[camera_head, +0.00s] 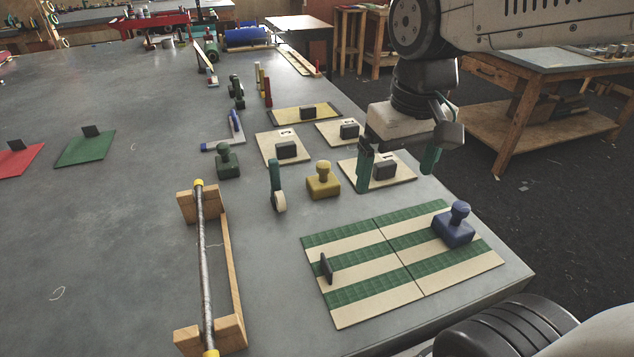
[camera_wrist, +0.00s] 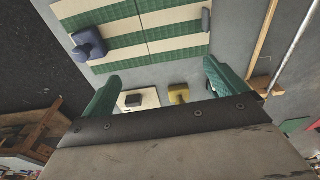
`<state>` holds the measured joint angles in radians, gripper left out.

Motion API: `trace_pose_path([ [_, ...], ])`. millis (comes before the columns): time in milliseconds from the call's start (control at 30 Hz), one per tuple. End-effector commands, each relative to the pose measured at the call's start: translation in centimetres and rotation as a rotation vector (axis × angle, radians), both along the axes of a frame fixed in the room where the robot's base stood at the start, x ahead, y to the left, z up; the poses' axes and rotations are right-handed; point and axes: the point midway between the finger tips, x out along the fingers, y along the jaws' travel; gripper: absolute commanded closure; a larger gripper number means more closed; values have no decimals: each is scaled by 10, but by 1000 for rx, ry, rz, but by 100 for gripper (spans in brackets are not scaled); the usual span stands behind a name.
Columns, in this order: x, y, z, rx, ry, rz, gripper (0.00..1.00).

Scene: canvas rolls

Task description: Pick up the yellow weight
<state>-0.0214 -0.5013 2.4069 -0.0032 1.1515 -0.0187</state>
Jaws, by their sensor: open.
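The yellow weight (camera_head: 323,181), a square block with a knob on top, stands upright on the grey table, beyond the green-and-cream striped mat. It also shows in the wrist view (camera_wrist: 179,94), between the two green fingers and nearer the right one. My gripper (camera_head: 398,170) is open and empty, to the right of the weight and above a cream board with a black block. In the wrist view my gripper (camera_wrist: 160,85) has its fingers wide apart. Neither finger touches the weight.
A blue weight (camera_head: 453,225) stands on the striped mat (camera_head: 350,311). A green weight (camera_head: 228,161) and an upright green-handled tool (camera_head: 276,187) stand left of the yellow weight. A metal rod (camera_head: 206,270) rests on a wooden frame (camera_head: 237,297).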

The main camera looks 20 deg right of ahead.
Motion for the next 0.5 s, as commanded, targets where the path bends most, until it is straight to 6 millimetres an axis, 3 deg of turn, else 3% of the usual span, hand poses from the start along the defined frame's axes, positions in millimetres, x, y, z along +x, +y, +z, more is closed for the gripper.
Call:
trace_pose_path([
  [33,21,2,-3,-1,16,11,3],
  [267,111,11,-24,-2,45,56,3],
  [500,192,20,-68,-3,73,94,3],
])
